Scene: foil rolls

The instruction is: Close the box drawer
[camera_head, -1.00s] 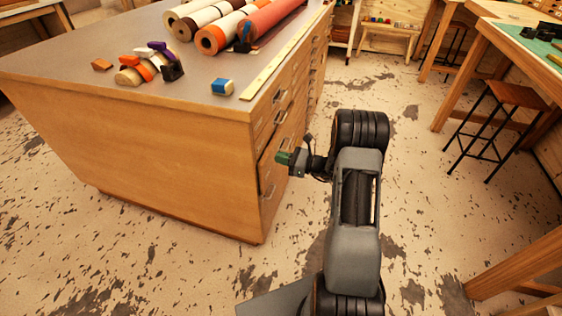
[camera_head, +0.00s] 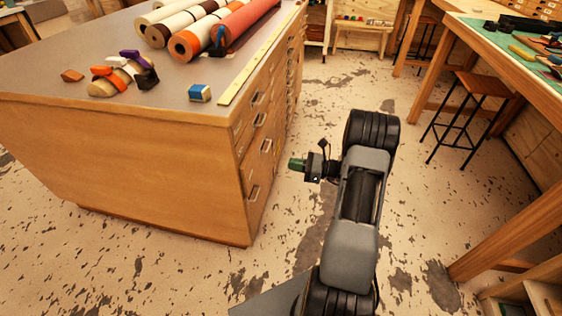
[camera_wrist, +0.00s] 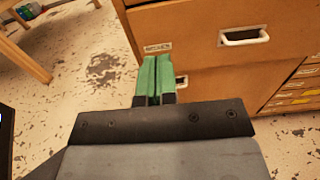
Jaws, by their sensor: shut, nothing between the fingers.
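The wooden drawer cabinet (camera_head: 150,160) stands at the left in the head view, its drawer fronts (camera_head: 262,150) on the right side. All the drawers I can make out look about flush. In the wrist view a wide drawer front (camera_wrist: 210,35) with a pale handle (camera_wrist: 244,37) fills the upper right. My gripper (camera_head: 292,164) is to the right of the cabinet, apart from it in the head view. Its green fingers (camera_wrist: 156,78) are shut together and empty in the wrist view, in front of the lower drawer front, hiding part of it.
Rolls (camera_head: 205,35), several small coloured pieces (camera_head: 125,72) and a blue block (camera_head: 199,93) lie on the cabinet top. A stool (camera_head: 480,90) and a green-topped workbench (camera_head: 520,50) stand at the right. The floor between is clear.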

